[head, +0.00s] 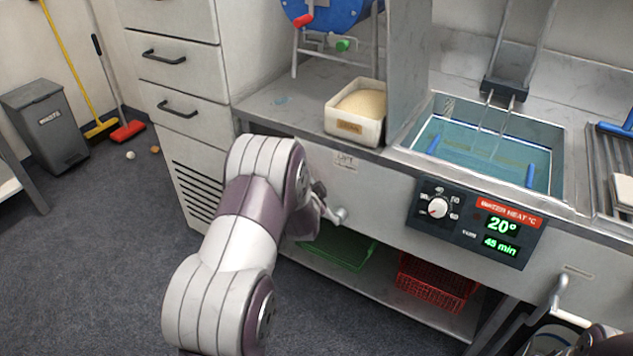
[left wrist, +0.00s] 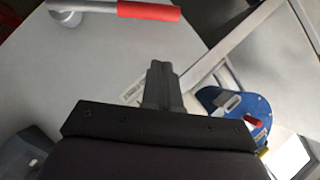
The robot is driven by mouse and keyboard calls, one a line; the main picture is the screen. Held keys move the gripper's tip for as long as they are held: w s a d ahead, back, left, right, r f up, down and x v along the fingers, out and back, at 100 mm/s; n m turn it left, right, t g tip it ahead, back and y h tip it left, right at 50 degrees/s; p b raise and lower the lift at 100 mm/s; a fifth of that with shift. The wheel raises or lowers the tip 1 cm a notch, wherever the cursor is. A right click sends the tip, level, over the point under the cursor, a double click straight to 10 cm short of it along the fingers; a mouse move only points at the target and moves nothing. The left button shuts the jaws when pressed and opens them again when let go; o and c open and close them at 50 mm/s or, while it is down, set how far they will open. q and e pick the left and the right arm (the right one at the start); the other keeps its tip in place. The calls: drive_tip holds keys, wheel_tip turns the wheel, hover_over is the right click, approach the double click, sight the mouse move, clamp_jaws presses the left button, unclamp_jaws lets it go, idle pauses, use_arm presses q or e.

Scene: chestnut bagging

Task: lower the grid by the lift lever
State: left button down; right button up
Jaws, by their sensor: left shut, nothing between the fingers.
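The lift lever (left wrist: 150,11) shows in the left wrist view as a red grip on a grey pivot. In the head view its metal hub (head: 338,214) sticks out of the counter front below a lift label; my arm covers the rest. My left gripper (left wrist: 160,72) is shut and empty, with its fingertips pointing toward the lever and apart from it in the picture. In the head view it is mostly hidden behind my wrist. A metal carriage (head: 507,90) with thin rods hangs over the water tank (head: 485,185). The grid itself is hard to make out. My right gripper is out of view.
A heater panel (head: 478,222) reads 20° and 45 min. A box of pale grain (head: 352,130) stands on the counter. Green (head: 340,248) and red (head: 435,285) crates sit on the shelf below. Floor at left is mostly free.

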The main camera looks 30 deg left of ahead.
use_arm(q)
drive_tip(key=v, duration=0.4)
drive_tip(key=shift+s+a+r, duration=0.1)
drive_tip(key=shift+s, duration=0.05)
idle(0.4)
